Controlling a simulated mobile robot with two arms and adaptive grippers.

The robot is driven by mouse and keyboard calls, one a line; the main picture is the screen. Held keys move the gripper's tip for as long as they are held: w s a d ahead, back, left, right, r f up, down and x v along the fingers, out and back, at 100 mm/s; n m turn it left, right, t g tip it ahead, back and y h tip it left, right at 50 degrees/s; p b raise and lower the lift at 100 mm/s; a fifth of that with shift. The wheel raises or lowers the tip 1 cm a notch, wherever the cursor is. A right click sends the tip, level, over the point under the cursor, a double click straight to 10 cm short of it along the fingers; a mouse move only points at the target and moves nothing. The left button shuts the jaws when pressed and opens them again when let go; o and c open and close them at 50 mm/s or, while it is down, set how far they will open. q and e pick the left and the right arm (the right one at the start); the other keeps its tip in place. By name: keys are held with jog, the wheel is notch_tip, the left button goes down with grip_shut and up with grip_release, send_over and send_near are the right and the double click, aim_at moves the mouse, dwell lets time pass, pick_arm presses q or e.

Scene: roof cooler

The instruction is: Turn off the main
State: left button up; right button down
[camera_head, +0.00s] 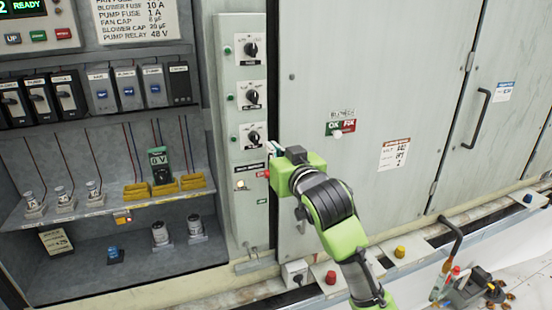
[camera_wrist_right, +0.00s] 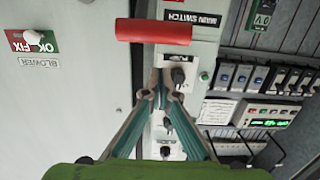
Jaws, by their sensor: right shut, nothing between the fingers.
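The main switch panel (camera_head: 247,172) is the lowest section of the narrow grey column, left of my right gripper (camera_head: 272,150). A small red part (camera_head: 266,174) shows at its right edge, beside the gripper. In the right wrist view, the "MAIN SWITCH" label (camera_wrist_right: 190,18) appears upside down, with a thick red handle (camera_wrist_right: 153,31) lying across the picture. My right gripper (camera_wrist_right: 167,90) is shut and empty, its teal fingers apart from the handle in that picture. Contact cannot be told in the head view. My left gripper is not in view.
Several black rotary knobs (camera_head: 252,97) line the column above the switch. An open bay with a shelf (camera_head: 110,207) of fuses and a meter is left. Large cabinet doors (camera_head: 365,80) are right. A tool and loose parts lie on the floor at lower right.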

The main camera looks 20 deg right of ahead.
jog(key=shift+s+f+p, duration=0.2)
jog(key=shift+s+f, duration=0.1)
jog(key=shift+f, duration=0.3)
jog(key=shift+s+f+p, duration=0.15)
jog(key=shift+s+f, duration=0.1)
jog(key=shift+f, duration=0.3)
jog(key=shift+s+f, duration=0.4)
jog(key=shift+f, duration=0.25)
jog(key=shift+f, duration=0.1)
